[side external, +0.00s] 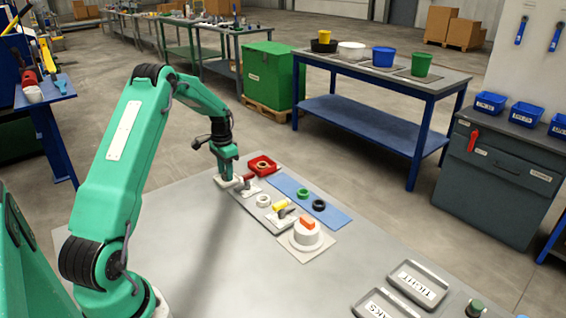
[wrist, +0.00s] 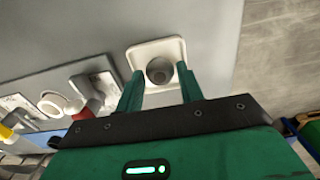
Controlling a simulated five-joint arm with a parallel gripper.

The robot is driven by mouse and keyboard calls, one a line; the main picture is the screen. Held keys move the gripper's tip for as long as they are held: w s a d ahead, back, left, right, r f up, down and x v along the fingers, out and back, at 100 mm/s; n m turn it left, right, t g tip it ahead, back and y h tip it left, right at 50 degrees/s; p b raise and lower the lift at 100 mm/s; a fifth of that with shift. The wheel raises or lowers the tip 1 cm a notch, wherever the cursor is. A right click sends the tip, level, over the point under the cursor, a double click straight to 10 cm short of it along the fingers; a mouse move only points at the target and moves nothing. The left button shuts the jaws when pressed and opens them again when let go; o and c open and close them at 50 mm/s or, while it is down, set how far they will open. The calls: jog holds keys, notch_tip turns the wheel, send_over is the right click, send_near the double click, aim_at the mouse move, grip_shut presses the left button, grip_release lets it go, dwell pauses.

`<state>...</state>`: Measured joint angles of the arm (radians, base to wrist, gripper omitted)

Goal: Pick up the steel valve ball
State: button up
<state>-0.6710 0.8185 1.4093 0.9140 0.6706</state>
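The steel valve ball (wrist: 159,71) is a grey sphere in a white square tray (wrist: 139,52) in the wrist view. My gripper (wrist: 159,77) is open, with one green finger on each side of the ball. A gap shows between the ball and each finger; I cannot tell how far below the fingertips the ball lies. In the side external view my gripper (side external: 227,180) is low over the far left part of the grey table, at the white tray. The ball is hidden there.
Close by stand a red tray (side external: 262,160), a red-handled part (side external: 248,182), a white ring (side external: 263,200) and a yellow-ended part (side external: 281,206). A blue mat (side external: 338,218) holds green and black rings. An orange block (side external: 307,224) tops a white round piece. The table's near left is clear.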

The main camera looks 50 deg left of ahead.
jog(key=c, duration=0.6)
jog(key=shift+r, duration=0.1)
jog(key=shift+r, duration=0.8)
notch_tip(320, 180, up, 2)
jog(key=shift+r, duration=0.15)
jog(key=d+r, duration=0.2)
jog(key=d, duration=0.1)
jog(key=w+d+r, duration=0.1)
jog(key=d+r, duration=0.1)
jog(key=d, duration=0.1)
jog(key=d+r, duration=0.2)
jog(key=d, duration=0.2)
jog(key=shift+w+d+r, duration=0.1)
jog(key=shift+w, duration=0.1)
jog(key=shift+d+r, duration=0.4)
jog(key=shift+d, duration=0.3)
